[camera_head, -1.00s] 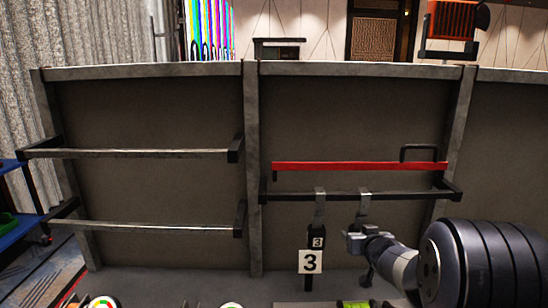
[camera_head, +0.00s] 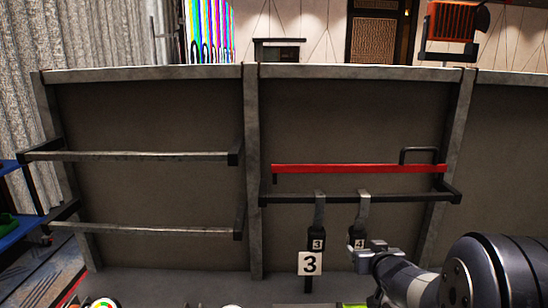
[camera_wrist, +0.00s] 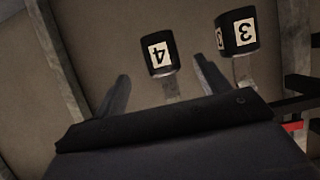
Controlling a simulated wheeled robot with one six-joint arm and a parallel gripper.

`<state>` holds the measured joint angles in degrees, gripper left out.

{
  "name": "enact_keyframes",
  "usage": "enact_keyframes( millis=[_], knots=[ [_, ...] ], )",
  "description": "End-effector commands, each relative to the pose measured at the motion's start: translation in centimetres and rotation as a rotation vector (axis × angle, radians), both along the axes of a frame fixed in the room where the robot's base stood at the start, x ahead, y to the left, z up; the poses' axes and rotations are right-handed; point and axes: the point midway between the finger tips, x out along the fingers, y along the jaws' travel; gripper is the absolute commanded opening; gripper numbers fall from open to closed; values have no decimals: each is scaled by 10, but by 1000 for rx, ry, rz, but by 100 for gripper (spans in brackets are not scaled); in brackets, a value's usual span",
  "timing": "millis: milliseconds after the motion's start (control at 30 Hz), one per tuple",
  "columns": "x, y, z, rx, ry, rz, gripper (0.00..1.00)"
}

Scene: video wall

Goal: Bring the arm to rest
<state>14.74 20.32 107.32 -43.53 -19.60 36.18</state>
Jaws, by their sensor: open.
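My gripper (camera_head: 372,248) is at the lower right of the head view, in front of the panel, just below and right of a black piece marked 4 (camera_head: 359,243). That piece hangs from a grey strap on the black bar. In the wrist view my two fingers stand apart, open, and the piece marked 4 (camera_wrist: 159,54) shows between and beyond them. The wrist view does not show the fingers touching it. A second black piece marked 3 (camera_head: 317,240) hangs to its left and also shows in the wrist view (camera_wrist: 237,32).
The black bar (camera_head: 290,198) and a red bar (camera_head: 350,168) run across the middle panel. Two grey bars (camera_head: 140,156) cross the left panel. A white 3 sign (camera_head: 310,263) stands below. Items line the bottom edge.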

Motion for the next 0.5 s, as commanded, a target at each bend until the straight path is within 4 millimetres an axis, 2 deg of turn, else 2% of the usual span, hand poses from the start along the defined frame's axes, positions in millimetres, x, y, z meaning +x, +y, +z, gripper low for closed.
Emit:
enact_keyframes(
  millis=[200,500],
  knots=[
    [-30,0,1,0,-1,0,71],
    [-43,0,0,0,0,0,71]
  ],
)
